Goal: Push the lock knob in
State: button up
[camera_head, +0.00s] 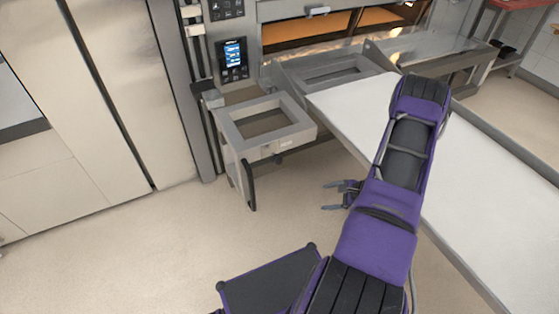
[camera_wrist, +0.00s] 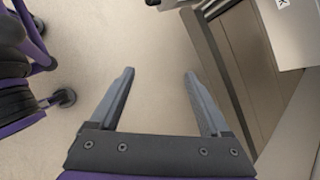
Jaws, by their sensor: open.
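I cannot make out the lock knob for certain in either view. A grey open frame (camera_head: 230,133) sticks out from the front of the deck oven (camera_head: 268,38), with a small light fitting (camera_head: 267,150) on its front face and a dark bar hanging below it. My gripper (camera_head: 328,196) is in the air to the right of and below this frame, apart from it, its fingers pointing left. In the wrist view my gripper (camera_wrist: 159,73) is open, with nothing between the fingers and plain floor behind them.
A long white loader surface (camera_head: 480,170) runs from the oven toward the lower right, under my arm. A control panel (camera_head: 233,60) is beside the oven mouth. Pale cabinets (camera_head: 110,90) stand at left. In the wrist view, a grey-brown beam (camera_wrist: 235,75) is close to the right finger. Floor is clear at lower left.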

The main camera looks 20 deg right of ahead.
jog(key=s+a+m+t+y, duration=0.1)
jog(key=s+a+m+t, duration=0.1)
jog(key=a+m+t, duration=0.3)
jog(key=m+t+h, duration=0.2)
jog(key=m+t, duration=0.1)
jog(key=t, duration=0.2)
send_near(281, 163)
jog(key=w+b, duration=0.1)
jog(key=w, duration=0.2)
jog(key=w+a, duration=0.1)
jog(key=w, duration=0.2)
jog(key=w+a+b, duration=0.1)
jog(key=w, duration=0.3)
jog(key=shift+w+a+r+b, duration=0.1)
jog(key=shift+a+b, duration=0.05)
jog(key=shift+b, duration=0.2)
grip_shut()
